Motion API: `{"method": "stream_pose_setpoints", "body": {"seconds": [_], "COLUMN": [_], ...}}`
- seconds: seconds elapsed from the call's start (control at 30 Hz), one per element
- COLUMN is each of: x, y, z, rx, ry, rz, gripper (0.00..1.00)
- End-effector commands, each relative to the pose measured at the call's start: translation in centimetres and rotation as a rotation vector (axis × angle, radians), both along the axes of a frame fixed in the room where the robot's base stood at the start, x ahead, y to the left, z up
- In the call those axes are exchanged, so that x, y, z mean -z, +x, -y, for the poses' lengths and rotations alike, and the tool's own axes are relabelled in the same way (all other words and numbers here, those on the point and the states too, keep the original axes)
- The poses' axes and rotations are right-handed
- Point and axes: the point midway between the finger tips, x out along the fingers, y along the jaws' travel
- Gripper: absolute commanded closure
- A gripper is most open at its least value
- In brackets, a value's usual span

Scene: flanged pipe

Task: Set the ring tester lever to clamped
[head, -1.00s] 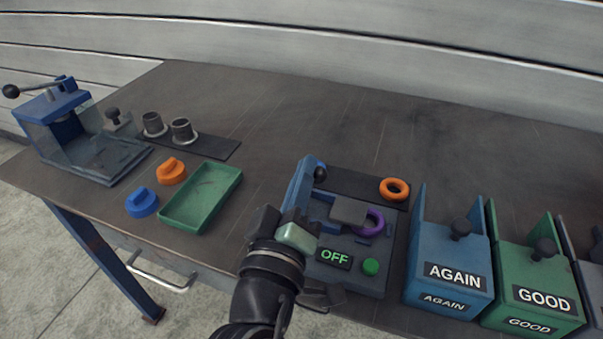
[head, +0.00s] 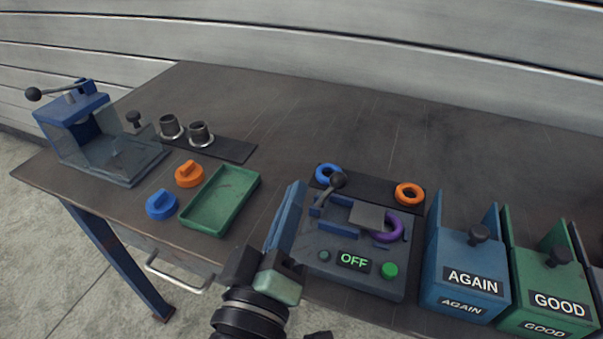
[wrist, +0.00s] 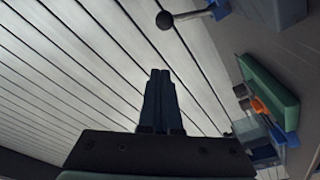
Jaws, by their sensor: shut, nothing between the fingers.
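The ring tester (head: 325,270) is a blue-grey box with a lit OFF display (head: 353,261) and a green button (head: 390,270). Its lever has a black ball knob (head: 337,181) raised at the back left, beside a grey block (head: 367,216). The purple ring (head: 388,228) sits at the block's right side. My gripper (head: 298,186) is at the tester's left side, its blue fingers shut and empty, apart from the knob. The wrist view shows the closed fingers (wrist: 160,75) against the wall, with the knob (wrist: 165,20) beyond them near the top.
A blue ring (head: 328,173) and an orange ring (head: 410,193) lie behind the tester. The AGAIN bin (head: 468,270) and GOOD bin (head: 550,285) stand right. A green tray (head: 222,200) is left, beside orange and blue caps. The table's back middle is clear.

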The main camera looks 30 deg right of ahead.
Motion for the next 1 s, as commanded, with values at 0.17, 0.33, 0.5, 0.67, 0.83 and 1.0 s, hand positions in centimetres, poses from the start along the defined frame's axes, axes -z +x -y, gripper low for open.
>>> {"method": "stream_pose_setpoints", "body": {"seconds": [0.17,0.33,0.5,0.67,0.83,1.0], "x": [0.2,0.2,0.2,0.2,-0.2,-4.5], "y": [-1.3,-1.6,-1.5,-1.5,-1.2,1.9], "z": [-1.4,-1.6,-1.6,-1.6,-1.7,-3.6], "rx": [-0.002,0.0,0.0,0.0,-0.014,-0.166], "ry": [0.001,0.001,0.001,0.001,0.014,0.139], "rz": [0.0,0.001,0.001,0.001,0.017,0.18], "gripper": [1.0,1.0,1.0,1.0,1.0,1.0]}}
